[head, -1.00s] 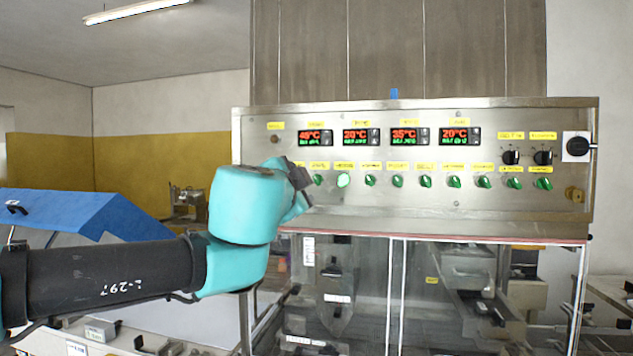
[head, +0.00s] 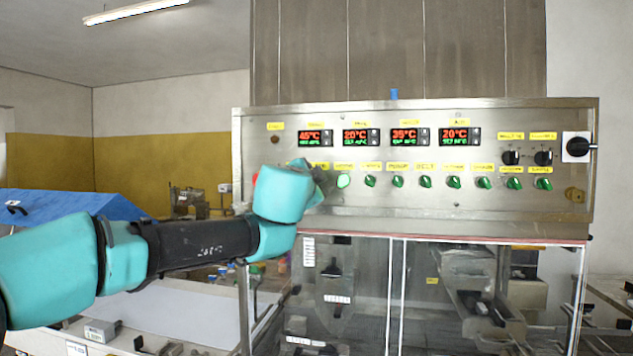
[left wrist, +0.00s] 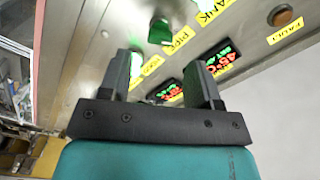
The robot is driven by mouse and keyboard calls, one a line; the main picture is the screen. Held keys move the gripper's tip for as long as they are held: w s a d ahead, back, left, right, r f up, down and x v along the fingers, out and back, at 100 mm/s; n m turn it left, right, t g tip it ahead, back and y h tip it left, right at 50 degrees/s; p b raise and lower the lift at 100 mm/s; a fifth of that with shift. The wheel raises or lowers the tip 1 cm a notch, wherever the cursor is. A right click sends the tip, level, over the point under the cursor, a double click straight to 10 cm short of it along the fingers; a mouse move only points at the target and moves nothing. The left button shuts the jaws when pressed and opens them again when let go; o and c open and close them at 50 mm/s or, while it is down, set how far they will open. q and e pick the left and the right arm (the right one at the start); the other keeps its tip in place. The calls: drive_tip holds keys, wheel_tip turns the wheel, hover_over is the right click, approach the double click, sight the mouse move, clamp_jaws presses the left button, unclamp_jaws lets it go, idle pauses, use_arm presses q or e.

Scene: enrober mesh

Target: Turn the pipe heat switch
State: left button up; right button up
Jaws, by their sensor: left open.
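In the left wrist view the green pipe switch (left wrist: 160,33), with the yellow label reading PIPE (left wrist: 183,37) beside it, lies just beyond and between my fingertips. My left gripper (left wrist: 166,66) is open and empty, and I see no contact with the switch. In the head view my left gripper (head: 320,183) is at the left end of the switch row, and it and my wrist hide the leftmost switches, the pipe switch among them. How far the pipe switch is turned is hard to tell. My right gripper is in neither view.
A lit green switch (head: 344,181) sits just right of my gripper, with several unlit ones farther right. Red and green displays (head: 316,138) are above the row. Black knobs (head: 511,158) and a main switch (head: 577,146) are at the right. Glass doors (head: 365,290) stand below.

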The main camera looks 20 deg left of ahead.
use_arm(q)
drive_tip(key=w, duration=0.5)
drive_tip(key=shift+w+a, duration=0.1)
drive_tip(key=shift+w, duration=0.2)
drive_tip(key=shift+c, duration=0.4)
drive_tip(key=c, duration=0.8)
drive_tip(key=shift+c, duration=0.2)
